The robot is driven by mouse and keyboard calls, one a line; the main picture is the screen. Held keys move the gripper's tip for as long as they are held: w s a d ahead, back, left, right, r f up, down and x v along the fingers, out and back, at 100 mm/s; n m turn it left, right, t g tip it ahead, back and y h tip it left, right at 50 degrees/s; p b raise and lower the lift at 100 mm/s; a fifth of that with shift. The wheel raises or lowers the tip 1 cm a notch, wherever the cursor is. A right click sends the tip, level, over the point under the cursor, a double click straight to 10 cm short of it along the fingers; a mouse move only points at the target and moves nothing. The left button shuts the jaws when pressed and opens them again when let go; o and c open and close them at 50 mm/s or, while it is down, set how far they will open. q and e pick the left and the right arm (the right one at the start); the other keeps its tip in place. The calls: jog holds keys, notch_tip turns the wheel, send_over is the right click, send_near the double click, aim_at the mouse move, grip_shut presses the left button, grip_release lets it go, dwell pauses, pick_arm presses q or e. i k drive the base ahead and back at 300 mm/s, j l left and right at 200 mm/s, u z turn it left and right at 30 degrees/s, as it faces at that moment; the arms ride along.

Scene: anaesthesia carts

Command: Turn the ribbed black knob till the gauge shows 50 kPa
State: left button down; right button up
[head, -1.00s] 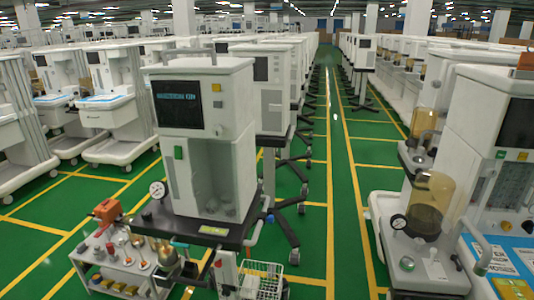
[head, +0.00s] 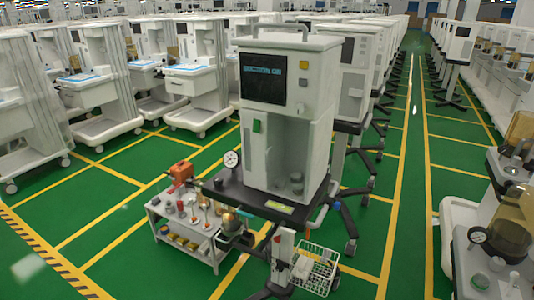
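A small round white gauge (head: 232,159) stands on the black base shelf (head: 262,203) of the white suction cart (head: 285,120), left of the cart's body. Its needle and numbers are too small to read. A small dark round piece (head: 218,183) sits on the shelf just below and left of the gauge; it may be the knob, but I cannot make out ribs. A second gauge (head: 477,235) shows on a machine at the right edge, with a dark round part (head: 480,281) below it. Neither of my grippers is in view.
A low white trolley (head: 190,228) with bottles and small parts stands left of the suction cart, with an orange box (head: 181,172) beside the shelf. A wire basket (head: 316,268) hangs at the cart's front. Green floor is clear at the left front and along the right aisle.

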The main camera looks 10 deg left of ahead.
aim_at(218, 181)
jog(key=j+z, duration=0.5)
jog(key=j, duration=0.4)
jog(key=j+z, duration=0.5)
jog(key=j, duration=0.45)
jog(key=k, duration=0.05)
